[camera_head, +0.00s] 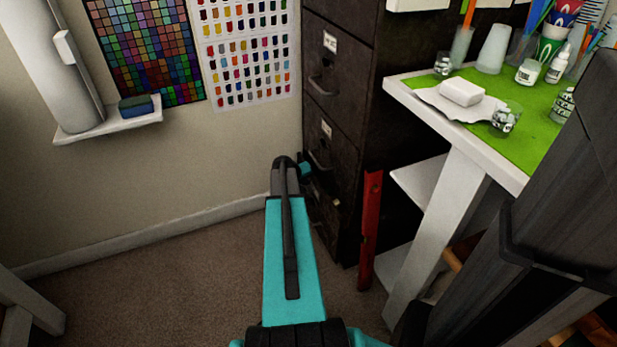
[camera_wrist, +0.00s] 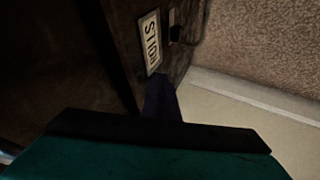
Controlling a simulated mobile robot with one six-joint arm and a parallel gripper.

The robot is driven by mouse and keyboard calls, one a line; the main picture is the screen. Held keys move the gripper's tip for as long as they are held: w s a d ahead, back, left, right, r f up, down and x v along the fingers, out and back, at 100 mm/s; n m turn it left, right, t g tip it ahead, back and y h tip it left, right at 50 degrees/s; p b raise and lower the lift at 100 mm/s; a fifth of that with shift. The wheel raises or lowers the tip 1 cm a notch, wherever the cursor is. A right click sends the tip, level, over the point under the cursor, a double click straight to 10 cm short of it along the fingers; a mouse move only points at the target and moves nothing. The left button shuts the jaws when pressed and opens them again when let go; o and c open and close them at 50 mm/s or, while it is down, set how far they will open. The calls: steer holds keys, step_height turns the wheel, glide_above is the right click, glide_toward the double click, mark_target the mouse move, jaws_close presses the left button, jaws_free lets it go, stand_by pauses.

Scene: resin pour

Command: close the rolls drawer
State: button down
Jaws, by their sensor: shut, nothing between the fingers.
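The dark filing cabinet (camera_head: 345,110) stands against the wall, with labelled drawer fronts stacked on its left face. My gripper (camera_head: 304,170) is at the lower drawer fronts, at the end of my teal arm. In the wrist view a drawer front carries a pale label (camera_wrist: 150,42) that seems to read "ROLLS", seen turned, with a dark handle (camera_wrist: 177,30) beyond it. My gripper's dark fingers (camera_wrist: 162,98) are shut and empty, close to this front just below the label. I cannot tell whether they touch it. Whether the drawer stands slightly out is unclear; my arm hides part of it.
A red level (camera_head: 370,230) leans upright beside the cabinet. A white table (camera_head: 445,125) with a green mat, cups and bottles stands at the right. A wall shelf (camera_head: 110,128) is at the left. The carpet (camera_head: 170,275) left of my arm is clear.

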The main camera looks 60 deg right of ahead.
steer(key=shift+w+a, duration=0.1)
steer(key=w+a+r+p, duration=0.1)
steer(key=w+a+r, duration=0.1)
steer(key=a+r, duration=0.6)
steer(key=shift+w+a+p, duration=0.35)
steer(key=shift+a, duration=0.05)
stand_by(0.4)
